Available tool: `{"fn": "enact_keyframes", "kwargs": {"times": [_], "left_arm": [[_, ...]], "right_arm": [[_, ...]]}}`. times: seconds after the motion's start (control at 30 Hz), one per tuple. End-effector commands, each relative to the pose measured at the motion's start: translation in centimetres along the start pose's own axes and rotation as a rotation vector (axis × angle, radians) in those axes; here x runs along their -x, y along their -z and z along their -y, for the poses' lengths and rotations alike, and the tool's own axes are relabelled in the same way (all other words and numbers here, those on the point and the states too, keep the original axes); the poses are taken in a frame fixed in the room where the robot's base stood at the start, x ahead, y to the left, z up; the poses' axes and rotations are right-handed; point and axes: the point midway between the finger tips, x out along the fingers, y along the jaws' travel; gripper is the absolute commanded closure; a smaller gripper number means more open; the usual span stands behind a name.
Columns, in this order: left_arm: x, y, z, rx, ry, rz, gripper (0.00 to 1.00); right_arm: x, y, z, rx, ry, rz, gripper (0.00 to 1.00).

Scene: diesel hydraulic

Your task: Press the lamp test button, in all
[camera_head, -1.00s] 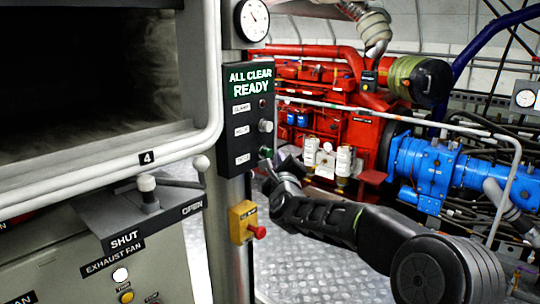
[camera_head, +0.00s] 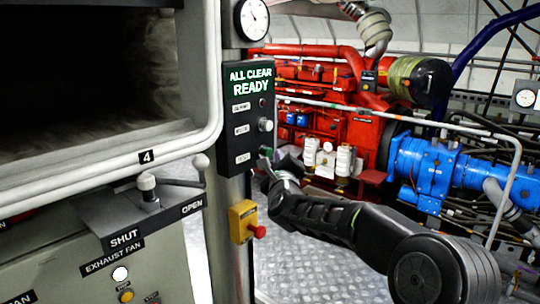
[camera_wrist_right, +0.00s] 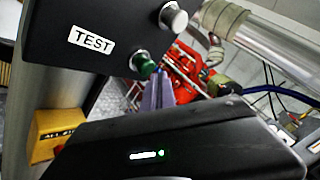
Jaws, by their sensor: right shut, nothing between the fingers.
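The dark control panel (camera_head: 243,118) has a lit "ALL CLEAR READY" display at its top. Its lowest control is a green button (camera_head: 265,152), beside a white label that reads "TEST" in the right wrist view (camera_wrist_right: 91,40). The green button also shows there (camera_wrist_right: 144,66). My right gripper (camera_head: 264,163) is shut and empty, with its fingertips right by the green button, just below it in the head view. In the wrist view the fingers end close under the button; I cannot tell whether they touch it. My left gripper is not in view.
A silver knob (camera_head: 265,125) and a small dark red lamp (camera_head: 263,103) sit above the green button. A yellow box with a red button (camera_head: 243,221) is below the panel. A lever (camera_head: 150,192) stands at left. A red engine (camera_head: 330,120) is behind.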

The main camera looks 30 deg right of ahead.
Motion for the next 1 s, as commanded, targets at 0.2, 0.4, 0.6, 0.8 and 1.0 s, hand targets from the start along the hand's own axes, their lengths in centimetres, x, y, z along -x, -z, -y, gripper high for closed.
{"fn": "enact_keyframes", "kwargs": {"times": [0.2,0.4,0.6,0.8,1.0], "left_arm": [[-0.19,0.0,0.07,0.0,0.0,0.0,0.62],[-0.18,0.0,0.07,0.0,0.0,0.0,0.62],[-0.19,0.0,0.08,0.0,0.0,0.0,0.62],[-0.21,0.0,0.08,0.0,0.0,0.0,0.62],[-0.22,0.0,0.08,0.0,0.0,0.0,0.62]], "right_arm": [[-0.24,-0.23,-0.15,-0.001,0.0,0.001,1.0],[-0.23,-0.21,-0.16,0.0,0.0,0.001,1.0],[-0.31,-0.27,-0.23,-0.001,0.0,0.001,1.0],[-0.48,-0.38,-0.39,0.0,-0.001,0.001,1.0],[-0.65,-0.5,-0.51,-0.001,-0.001,0.001,1.0]]}}
